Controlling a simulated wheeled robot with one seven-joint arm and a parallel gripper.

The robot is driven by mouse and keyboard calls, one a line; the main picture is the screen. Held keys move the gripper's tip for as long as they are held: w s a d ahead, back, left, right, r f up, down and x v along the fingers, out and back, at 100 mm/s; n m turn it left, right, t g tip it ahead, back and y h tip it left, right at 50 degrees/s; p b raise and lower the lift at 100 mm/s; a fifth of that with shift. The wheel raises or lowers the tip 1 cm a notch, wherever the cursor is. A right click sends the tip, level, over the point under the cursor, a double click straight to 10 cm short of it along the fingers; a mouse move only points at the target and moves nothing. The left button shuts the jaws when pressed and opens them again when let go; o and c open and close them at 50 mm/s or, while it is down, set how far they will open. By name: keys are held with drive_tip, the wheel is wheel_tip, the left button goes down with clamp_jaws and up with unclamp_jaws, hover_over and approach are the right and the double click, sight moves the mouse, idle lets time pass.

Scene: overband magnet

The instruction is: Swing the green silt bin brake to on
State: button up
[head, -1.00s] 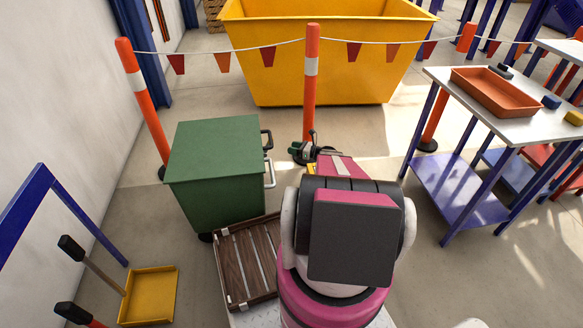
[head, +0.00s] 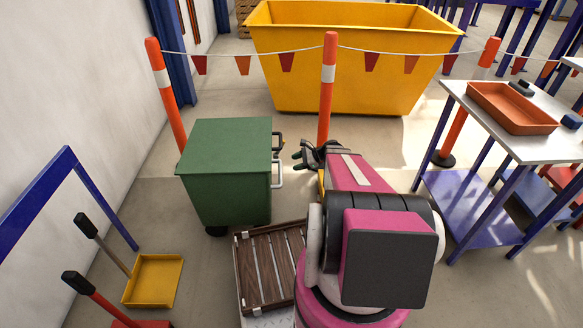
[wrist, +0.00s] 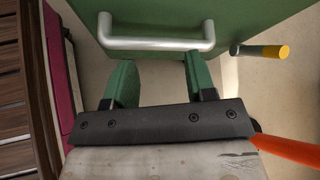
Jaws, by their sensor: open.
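The green silt bin (head: 225,165) stands upright on the floor left of my arm, with its lid shut. A silver bar handle (head: 278,174) and a dark handle (head: 279,141) stick out of its right side. In the wrist view the bin's green wall (wrist: 250,18) fills the top, with the silver handle (wrist: 155,44) across it. A short lever with a yellow tip (wrist: 262,51) sticks out right of the handle; it looks like the brake. My gripper (head: 302,157) is open and empty just right of the bin. Its green fingers (wrist: 160,82) point towards the handle, apparently not touching it.
A slatted wooden crate (head: 270,265) lies left of my base. An orange post (head: 328,90) with a flag line stands behind my gripper, before a yellow skip (head: 350,70). A metal-topped table (head: 470,110) with an orange tray (head: 512,107) is at right. A yellow dustpan (head: 153,280) lies at left.

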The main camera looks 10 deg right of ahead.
drive_tip(key=s+a+r+n+g+h, duration=0.2)
drive_tip(key=s+a+n, duration=0.2)
drive_tip(key=n, duration=0.1)
drive_tip(key=shift+s+a+r+g+h, duration=0.3)
drive_tip(key=shift+s+r+h, duration=0.05)
drive_tip(key=shift+s+h, duration=0.05)
